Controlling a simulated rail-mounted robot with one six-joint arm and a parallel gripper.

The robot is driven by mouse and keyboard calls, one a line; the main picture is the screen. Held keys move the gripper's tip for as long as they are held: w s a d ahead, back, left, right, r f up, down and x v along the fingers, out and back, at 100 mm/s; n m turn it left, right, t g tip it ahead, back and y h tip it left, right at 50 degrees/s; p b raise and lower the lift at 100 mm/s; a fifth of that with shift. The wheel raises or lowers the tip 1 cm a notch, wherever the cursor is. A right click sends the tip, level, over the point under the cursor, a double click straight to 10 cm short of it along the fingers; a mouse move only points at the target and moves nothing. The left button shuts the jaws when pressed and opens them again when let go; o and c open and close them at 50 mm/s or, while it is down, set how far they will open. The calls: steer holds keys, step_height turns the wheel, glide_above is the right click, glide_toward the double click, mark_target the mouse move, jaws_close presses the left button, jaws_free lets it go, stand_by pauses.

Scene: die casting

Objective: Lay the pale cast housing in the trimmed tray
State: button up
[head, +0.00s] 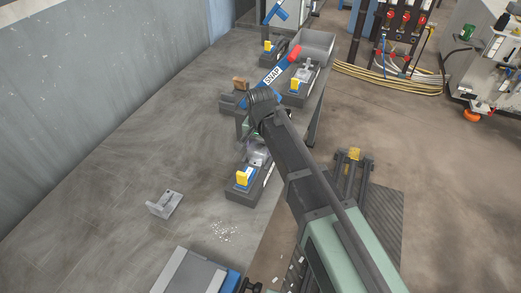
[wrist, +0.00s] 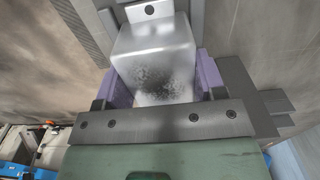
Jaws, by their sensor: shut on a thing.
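The pale cast housing (wrist: 155,60) is a silvery block with a dark speckled patch. In the wrist view it sits between the purple pads of my gripper (wrist: 155,82), which is shut on it. In the head view my gripper (head: 252,143) is partly hidden behind my arm, above the far end of a dark tray with a yellow and blue marker (head: 236,190). The housing shows there only as a small pale patch (head: 259,156); I cannot tell if it touches the tray. No readable label shows which tray is the trimmed one.
Another dark tray (head: 291,97) with a yellow and blue marker holds a pale casting farther back. A blue and red SCRAP sign (head: 275,74) and a grey bin (head: 317,43) are near it.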

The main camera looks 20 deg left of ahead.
steer(key=shift+c, duration=1.4)
step_height(320, 180, up, 20)
steer(key=p, duration=2)
